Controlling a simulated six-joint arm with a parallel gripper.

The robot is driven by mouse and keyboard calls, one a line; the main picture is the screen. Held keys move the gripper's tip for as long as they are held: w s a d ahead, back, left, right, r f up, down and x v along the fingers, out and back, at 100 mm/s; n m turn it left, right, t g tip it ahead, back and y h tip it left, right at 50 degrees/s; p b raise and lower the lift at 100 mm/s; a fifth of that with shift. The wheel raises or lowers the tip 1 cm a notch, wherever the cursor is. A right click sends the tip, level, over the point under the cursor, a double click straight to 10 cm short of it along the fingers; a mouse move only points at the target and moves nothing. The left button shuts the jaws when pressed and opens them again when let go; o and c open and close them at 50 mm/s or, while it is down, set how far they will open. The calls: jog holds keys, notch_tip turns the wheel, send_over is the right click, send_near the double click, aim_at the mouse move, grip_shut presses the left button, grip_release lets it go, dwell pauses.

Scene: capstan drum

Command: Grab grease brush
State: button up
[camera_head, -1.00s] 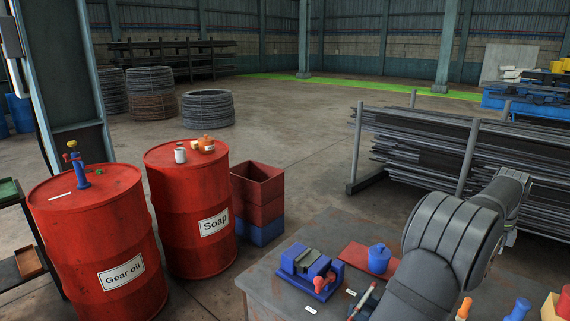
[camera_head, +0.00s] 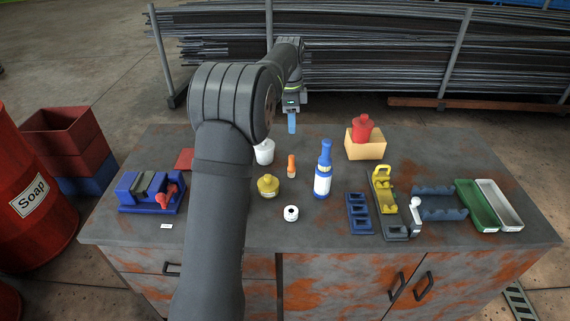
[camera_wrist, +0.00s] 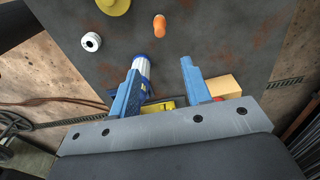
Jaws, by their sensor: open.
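I cannot make out a grease brush for certain in either view now. A slim stick with a reddish end showed on the bench in the earlier head view; that spot is now behind my arm. My gripper (camera_head: 292,122) is above the far part of the bench, pointing down. In the wrist view its blue fingers (camera_wrist: 161,68) are spread with nothing between them. A small orange-topped item (camera_head: 291,166) stands on the bench; it also shows beyond the fingertips in the wrist view (camera_wrist: 159,25).
A blue-and-white bottle (camera_head: 323,172), a yellow pot (camera_head: 268,186), a white roll (camera_head: 291,213) and a white jar (camera_head: 264,152) crowd mid-bench. A red can stands on a tan box (camera_head: 367,148). A blue vise (camera_head: 150,192) is left, trays (camera_head: 482,206) right. Pipe racks lie behind.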

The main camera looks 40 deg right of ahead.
jog(key=a+f+n+g+h, duration=0.2)
jog(key=a+f+h, duration=0.1)
jog(key=a+h, duration=0.1)
jog(key=n+t+h, duration=0.2)
jog(key=n+h, duration=0.3)
jog(key=n, duration=0.1)
send_near(292, 161)
jog(key=shift+w+x, duration=0.2)
jog(key=shift+x, duration=2.55)
jog(key=shift+w+x, duration=0.2)
jog(key=shift+x, duration=2.55)
jog(key=shift+c, duration=0.4)
grip_shut()
